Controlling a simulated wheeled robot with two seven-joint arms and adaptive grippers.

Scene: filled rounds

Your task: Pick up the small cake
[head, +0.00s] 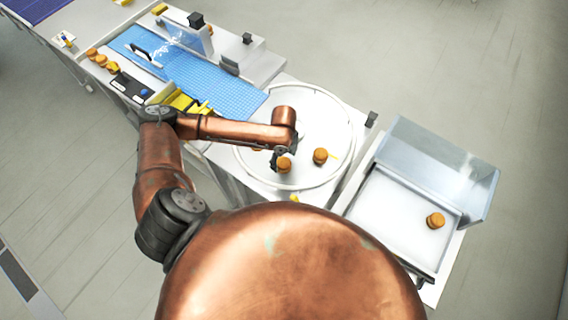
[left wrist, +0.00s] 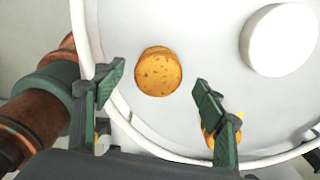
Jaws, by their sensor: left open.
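Small round orange-brown cakes lie on a white round turntable (head: 304,185). One cake (head: 284,165) is right at my left gripper (head: 277,159) in the head view; another cake (head: 320,156) lies to its right. In the left wrist view, a speckled cake (left wrist: 158,72) shows ahead, between the two open fingertips of my left gripper (left wrist: 160,79), with nothing held. A second cake (left wrist: 208,136) is partly hidden behind the right finger. I cannot tell for sure which cake is which across views. My right gripper is not in view.
A tray (head: 395,225) with a clear cover (head: 440,165) stands at the right, one cake (head: 435,220) in it. A blue conveyor belt (head: 215,85) runs at the upper left. A white disc (left wrist: 279,40) shows on the turntable in the left wrist view.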

